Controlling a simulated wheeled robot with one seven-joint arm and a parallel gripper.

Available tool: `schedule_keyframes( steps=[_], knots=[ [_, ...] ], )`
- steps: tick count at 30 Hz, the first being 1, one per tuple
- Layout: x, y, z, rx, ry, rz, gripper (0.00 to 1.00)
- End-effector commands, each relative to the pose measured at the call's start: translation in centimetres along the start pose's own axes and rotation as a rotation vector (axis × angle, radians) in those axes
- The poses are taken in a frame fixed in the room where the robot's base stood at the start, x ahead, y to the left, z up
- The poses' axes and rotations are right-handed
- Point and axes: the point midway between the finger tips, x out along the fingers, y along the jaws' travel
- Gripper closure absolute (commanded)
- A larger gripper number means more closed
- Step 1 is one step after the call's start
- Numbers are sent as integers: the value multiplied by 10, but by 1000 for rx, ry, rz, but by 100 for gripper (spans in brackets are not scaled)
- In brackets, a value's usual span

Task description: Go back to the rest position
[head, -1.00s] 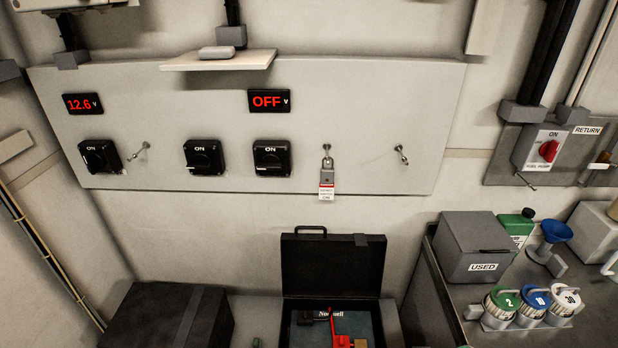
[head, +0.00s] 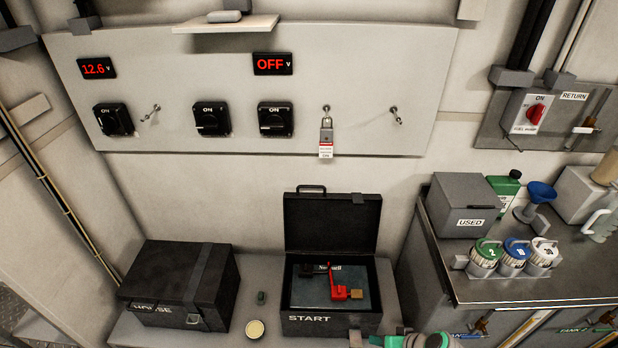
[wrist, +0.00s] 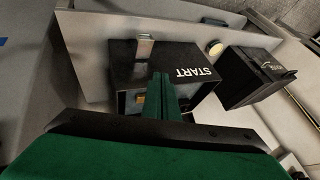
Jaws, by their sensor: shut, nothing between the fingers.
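My gripper (wrist: 163,98) is shut and empty in the wrist view, its two green fingers together. It shows against the black START case (wrist: 190,72), in front of the case's wall in the picture; I cannot tell the gap. Part of my green and white arm shows at the bottom edge of the head view, and the fingers cannot be made out there. In the head view the START case (head: 300,325) stands open on the bench, with a red lockout piece (head: 338,284) and a small brass-coloured block (head: 356,294) inside.
A closed black case (head: 165,275) stands left on the bench. A padlock with a tag (head: 326,138) hangs on the grey switch panel (head: 365,85). At right, a metal counter (head: 480,289) holds a USED box (head: 462,208) and several lidded jars. A round yellowish disc (head: 255,329) lies between the cases.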

Motion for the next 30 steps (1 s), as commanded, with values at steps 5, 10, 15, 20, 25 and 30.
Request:
schedule_keyframes(
  steps=[5,10,15,20,25,30],
  knots=[
    [22,-9,21,24,21,52,100],
    [45,-22,51,46,57,128,100],
    [61,-41,89,59,120,227,100],
    [60,-61,122,54,194,311,100],
    [45,-85,153,31,283,383,100],
    [18,-116,177,-11,382,428,100]
  ],
)
